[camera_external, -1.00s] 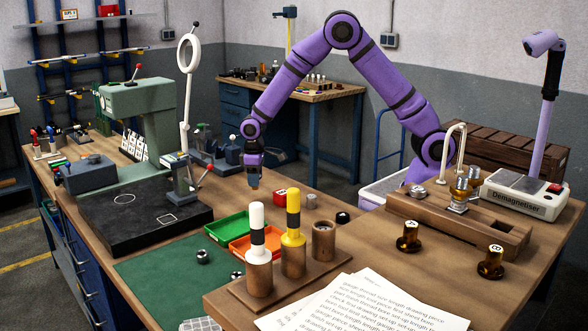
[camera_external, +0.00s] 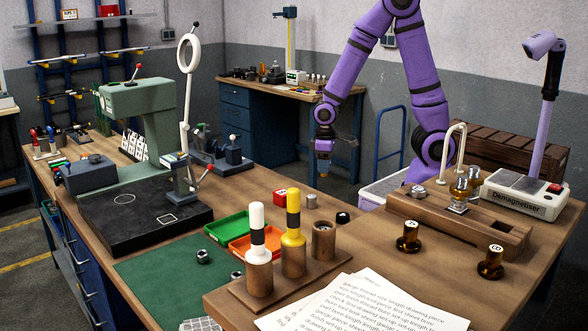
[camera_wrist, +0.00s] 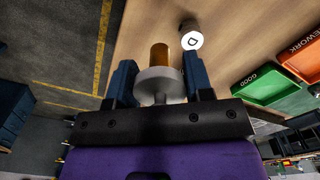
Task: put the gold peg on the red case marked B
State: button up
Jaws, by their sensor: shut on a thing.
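My gripper (camera_external: 323,160) is raised in the air behind the bench in the outside view, small and partly unclear there. In the wrist view it (camera_wrist: 160,85) is shut on the gold peg (camera_wrist: 159,55), which has a pale grey round collar between the dark blue fingers. The peg's gold end sticks out away from my wrist. A small red case (camera_external: 281,196) with a pale mark on it sits on the bench behind the orange tray; the letter is too small to read. It is clear of my gripper and does not show in the wrist view.
A grey cylinder (camera_external: 311,200) and a black piece (camera_external: 343,217) stand near the red case. A green tray (camera_external: 229,227), an orange tray (camera_external: 255,243) and a wooden stand with tall white and yellow pieces (camera_external: 293,230) are close by. A white round piece marked D (camera_wrist: 192,39) shows below.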

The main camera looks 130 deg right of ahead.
jog(key=shift+s+a, duration=0.5)
jog(key=shift+a, duration=0.05)
send_over(282, 192)
jog(key=shift+f, duration=2.45)
jog(key=shift+f, duration=0.1)
jog(key=o, duration=1)
jog(key=shift+o, duration=0.2)
